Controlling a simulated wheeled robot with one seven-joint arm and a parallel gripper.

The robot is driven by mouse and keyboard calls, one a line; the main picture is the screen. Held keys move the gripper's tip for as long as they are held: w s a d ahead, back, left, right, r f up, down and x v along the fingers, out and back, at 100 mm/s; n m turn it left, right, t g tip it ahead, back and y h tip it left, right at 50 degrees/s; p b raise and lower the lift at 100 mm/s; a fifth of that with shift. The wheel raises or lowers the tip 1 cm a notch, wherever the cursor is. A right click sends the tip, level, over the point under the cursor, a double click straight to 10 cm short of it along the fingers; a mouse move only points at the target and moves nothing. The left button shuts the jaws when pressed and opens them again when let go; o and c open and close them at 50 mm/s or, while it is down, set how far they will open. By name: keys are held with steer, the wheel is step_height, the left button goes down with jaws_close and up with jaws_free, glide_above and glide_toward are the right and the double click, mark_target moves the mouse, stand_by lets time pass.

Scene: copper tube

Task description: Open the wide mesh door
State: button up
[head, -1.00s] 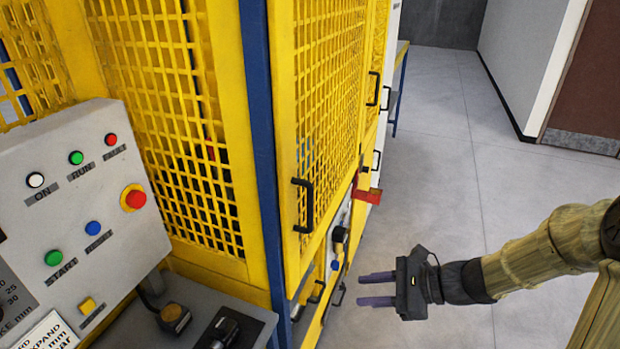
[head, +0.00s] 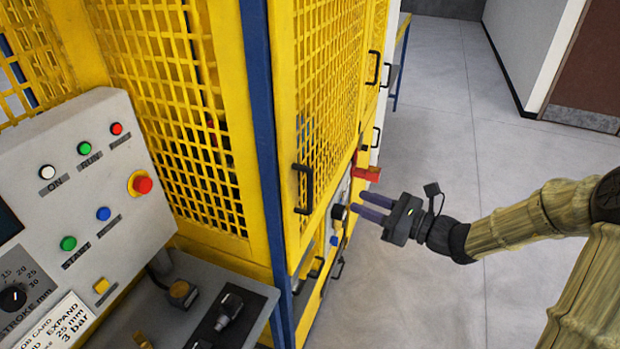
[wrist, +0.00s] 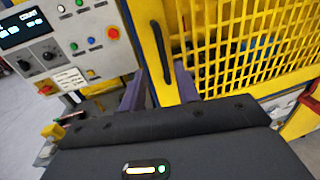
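The wide mesh door (head: 326,95) is a yellow frame with yellow mesh on the right-hand face of the machine, and it looks closed. Its black bar handle (head: 304,189) stands upright near the door's near edge. My gripper (head: 364,207) is to the right of the handle, apart from it, with its two purple fingers pointing at the machine. The fingers are spread with a gap and nothing between them. In the wrist view the handle (wrist: 161,50) shows ahead, above the gap between the fingers (wrist: 155,90), and the mesh (wrist: 240,45) fills the right side.
A control panel (head: 60,190) with buttons and a red emergency stop juts out at the left. Lower handles (head: 315,268) and a red part (head: 367,173) stick out from the machine. The floor (head: 440,130) on the right is clear.

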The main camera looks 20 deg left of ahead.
steer(key=p+x, duration=0.5)
steer(key=x, duration=0.9)
steer(key=shift+a+f, duration=0.1)
steer(key=shift+a, duration=0.25)
jaws_close()
